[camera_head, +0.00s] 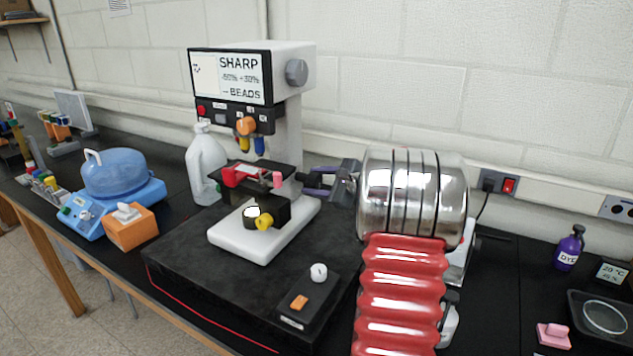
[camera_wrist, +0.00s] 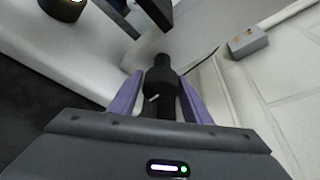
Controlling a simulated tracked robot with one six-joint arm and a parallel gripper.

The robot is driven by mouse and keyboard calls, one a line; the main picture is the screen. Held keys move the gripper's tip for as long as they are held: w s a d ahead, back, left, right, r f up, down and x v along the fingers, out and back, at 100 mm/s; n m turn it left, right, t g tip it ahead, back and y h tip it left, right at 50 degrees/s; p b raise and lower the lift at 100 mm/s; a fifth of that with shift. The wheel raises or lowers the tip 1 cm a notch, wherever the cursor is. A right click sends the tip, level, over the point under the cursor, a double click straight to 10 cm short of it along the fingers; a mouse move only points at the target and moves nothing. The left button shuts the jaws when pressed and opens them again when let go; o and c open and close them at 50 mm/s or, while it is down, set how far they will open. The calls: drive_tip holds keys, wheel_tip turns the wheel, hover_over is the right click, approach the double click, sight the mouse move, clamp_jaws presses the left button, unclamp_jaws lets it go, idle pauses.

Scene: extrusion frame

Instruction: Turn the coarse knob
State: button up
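The microscope (camera_head: 291,125) stands on a white base, with a display reading "SHARP" and "BEADS". My gripper (camera_head: 318,181) is at its right side, just behind the stage (camera_head: 265,180), with purple fingers spread apart. In the wrist view, a black stepped knob (camera_wrist: 162,76) stands between the two fingers of my gripper (camera_wrist: 160,82). It looks like the coarse knob. The fingers lie on either side of it with a narrow gap; contact is not clear.
My red ribbed arm and silver wrist housing (camera_head: 415,195) fill the right middle. A white jug (camera_head: 205,165) stands left of the microscope. A dark control pad (camera_head: 307,302) with a white knob lies in front. A grey wall box (camera_wrist: 246,42) is at the wrist view's upper right.

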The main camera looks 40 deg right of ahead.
drive_tip(key=c, duration=0.6)
drive_tip(key=shift+c, duration=0.2)
drive_tip(key=o, duration=1)
drive_tip(key=v, duration=1.3)
drive_tip(key=shift+s+a, duration=0.1)
drive_tip(key=shift+s, duration=0.35)
idle(0.4)
